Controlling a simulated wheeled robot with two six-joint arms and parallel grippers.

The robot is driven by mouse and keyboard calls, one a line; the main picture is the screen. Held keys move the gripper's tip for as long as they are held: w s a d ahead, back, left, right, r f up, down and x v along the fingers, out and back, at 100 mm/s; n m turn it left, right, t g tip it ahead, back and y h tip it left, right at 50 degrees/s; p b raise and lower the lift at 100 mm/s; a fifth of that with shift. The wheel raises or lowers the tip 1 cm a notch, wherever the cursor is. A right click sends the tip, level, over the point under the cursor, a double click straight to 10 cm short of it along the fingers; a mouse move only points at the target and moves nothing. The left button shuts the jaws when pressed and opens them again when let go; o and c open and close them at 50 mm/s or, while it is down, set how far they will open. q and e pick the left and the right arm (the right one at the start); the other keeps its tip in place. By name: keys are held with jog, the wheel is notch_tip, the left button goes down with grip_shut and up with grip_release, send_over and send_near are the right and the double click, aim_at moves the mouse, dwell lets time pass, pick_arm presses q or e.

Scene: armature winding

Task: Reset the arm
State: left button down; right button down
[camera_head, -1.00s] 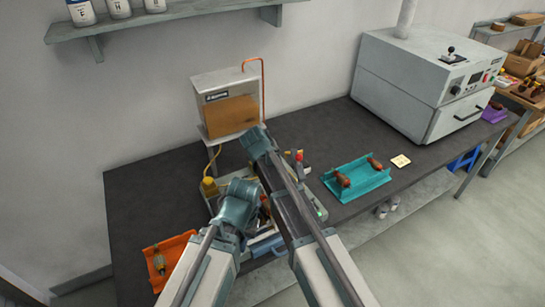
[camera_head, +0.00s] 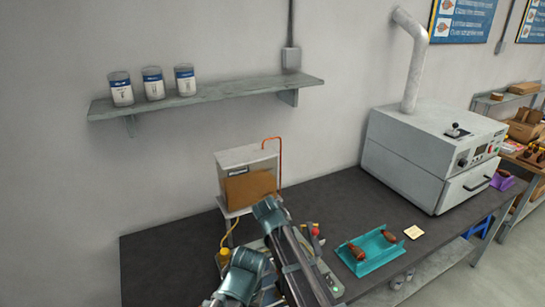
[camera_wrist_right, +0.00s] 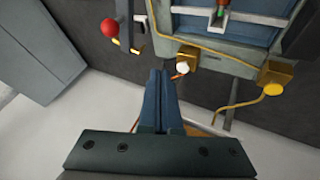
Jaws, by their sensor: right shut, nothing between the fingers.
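My two arms reach in from the bottom of the head view, over the winding machine (camera_head: 318,262). Their links hide much of the machine and both grippers there. In the right wrist view my right gripper (camera_wrist_right: 160,75) is shut, with its two blue fingers together and nothing between them. Its fingertips appear just below the machine's grey body (camera_wrist_right: 225,62) in that picture. I cannot tell their distance from it. My left gripper does not show in either view.
A teal tray (camera_head: 384,262) with two brown armatures stands on the dark bench (camera_head: 160,262), right of the machine. A grey oven (camera_head: 415,160) stands farther right. A wire box (camera_head: 248,180) stands behind my arms. A shelf (camera_head: 215,93) with cans hangs on the wall.

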jog(key=s+d+f+m+g+y, duration=0.25)
jog(key=s+d, duration=0.25)
jog(key=s, duration=0.7)
jog(key=s+d+f+m+g+y, duration=0.1)
jog(key=s+d+f+g, duration=0.15)
jog(key=s+d, duration=0.6)
jog(key=s+a+f+n+b, duration=0.2)
jog(key=s+a+f+b, duration=0.2)
jog(key=a, duration=0.3)
jog(key=s+a+f+n+g+h+b, duration=0.1)
jog(key=s+a+f+b, duration=0.4)
jog(key=a+b, duration=0.1)
jog(key=shift+a+n+g, duration=0.3)
jog(key=shift+a+n, duration=0.05)
jog(key=shift+a, duration=0.1)
